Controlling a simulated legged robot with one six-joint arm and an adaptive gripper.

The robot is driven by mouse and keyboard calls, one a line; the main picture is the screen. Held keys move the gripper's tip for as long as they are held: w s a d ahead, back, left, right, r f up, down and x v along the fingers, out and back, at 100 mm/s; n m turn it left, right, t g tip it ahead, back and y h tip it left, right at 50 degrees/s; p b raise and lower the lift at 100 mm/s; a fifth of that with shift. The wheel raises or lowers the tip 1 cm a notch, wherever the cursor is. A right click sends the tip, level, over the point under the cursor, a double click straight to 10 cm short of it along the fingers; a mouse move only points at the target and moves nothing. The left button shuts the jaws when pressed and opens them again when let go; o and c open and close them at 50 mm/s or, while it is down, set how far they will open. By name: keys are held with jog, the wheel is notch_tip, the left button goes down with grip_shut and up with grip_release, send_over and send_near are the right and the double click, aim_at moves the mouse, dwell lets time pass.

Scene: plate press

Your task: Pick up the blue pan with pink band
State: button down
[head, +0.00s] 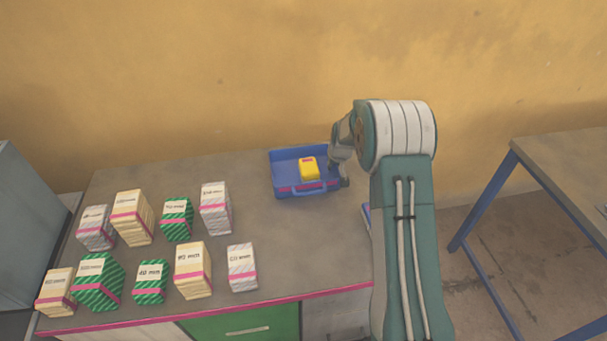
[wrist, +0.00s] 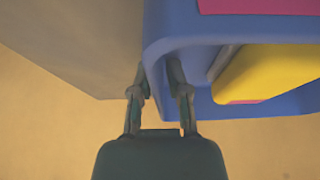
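The blue pan (head: 282,177) with a pink band and a front handle sits at the back right of the grey table, a yellow block (head: 309,169) with a pink patch inside it. My gripper (head: 340,182) is low at the pan's right side, partly hidden by my arm. In the wrist view, my gripper's fingers (wrist: 159,66) stand apart, one on each side of the pan's rim (wrist: 155,42). Whether they press on the wall is unclear. The yellow block (wrist: 268,75) also shows there.
Several labelled stacks (head: 190,270), white, cream and green, stand on the left part of the table (head: 240,210). The table has a pink front edge. Another table (head: 565,165) with blue legs stands at right. A yellow wall (head: 230,70) rises behind.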

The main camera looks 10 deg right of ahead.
dwell(0.4)
jog(key=shift+r, duration=0.45)
notch_tip(320, 180, up, 2)
jog(key=shift+r, duration=0.15)
jog(key=s+a+r, duration=0.1)
jog(key=s+r, duration=0.9)
jog(key=s, duration=0.4)
jog(key=shift+a, duration=0.35)
